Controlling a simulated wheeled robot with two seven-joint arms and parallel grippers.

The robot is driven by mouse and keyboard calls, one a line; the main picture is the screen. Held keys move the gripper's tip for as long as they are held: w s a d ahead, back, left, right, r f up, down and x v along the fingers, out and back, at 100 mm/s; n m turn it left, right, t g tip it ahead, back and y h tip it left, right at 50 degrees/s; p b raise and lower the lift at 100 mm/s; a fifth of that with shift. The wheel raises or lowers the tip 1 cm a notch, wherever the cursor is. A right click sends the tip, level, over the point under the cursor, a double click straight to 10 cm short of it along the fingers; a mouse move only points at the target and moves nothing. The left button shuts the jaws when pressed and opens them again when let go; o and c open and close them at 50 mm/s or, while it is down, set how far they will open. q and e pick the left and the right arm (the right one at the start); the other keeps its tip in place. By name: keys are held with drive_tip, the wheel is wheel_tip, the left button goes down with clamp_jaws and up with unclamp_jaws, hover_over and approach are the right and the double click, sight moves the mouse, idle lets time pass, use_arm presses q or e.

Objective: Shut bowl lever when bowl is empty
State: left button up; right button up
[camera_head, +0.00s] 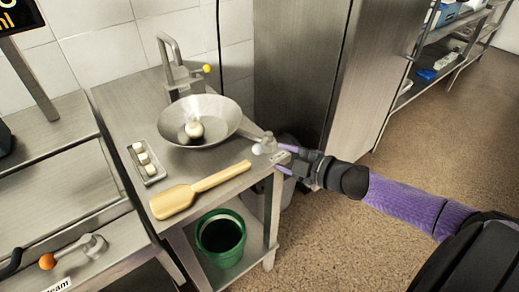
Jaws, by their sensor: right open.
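A wide metal bowl (225,113) sits on the steel table, below a tap. A round pale object (195,129) lies in it, with a whitish patch behind it, so the bowl does not look empty. A pale metal fitting (264,146) with a small label plate is at the table's right corner; it looks like a lever, but the label is too small to read. My right gripper (284,156) is open right at this fitting; I cannot tell whether they touch. My left gripper is not in view.
A tap with a yellow knob (206,68) stands behind the bowl. A tray (155,178) of small white pieces and a wooden paddle (172,203) lie in front. A green bucket (220,238) is on the lower shelf. An orange-knobbed lever (47,261) is at lower left.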

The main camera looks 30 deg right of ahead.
sight(263, 151)
drive_tip(key=b+x, duration=0.2)
drive_tip(key=x, duration=0.4)
drive_tip(key=shift+w+f, duration=0.2)
drive_tip(key=shift+f, duration=0.05)
drive_tip(key=shift+x, duration=0.8)
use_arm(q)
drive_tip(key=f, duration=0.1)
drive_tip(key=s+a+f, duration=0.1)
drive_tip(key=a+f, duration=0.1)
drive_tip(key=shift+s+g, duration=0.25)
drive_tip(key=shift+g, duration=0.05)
use_arm(e)
drive_tip(key=shift+d, duration=0.1)
clamp_jaws()
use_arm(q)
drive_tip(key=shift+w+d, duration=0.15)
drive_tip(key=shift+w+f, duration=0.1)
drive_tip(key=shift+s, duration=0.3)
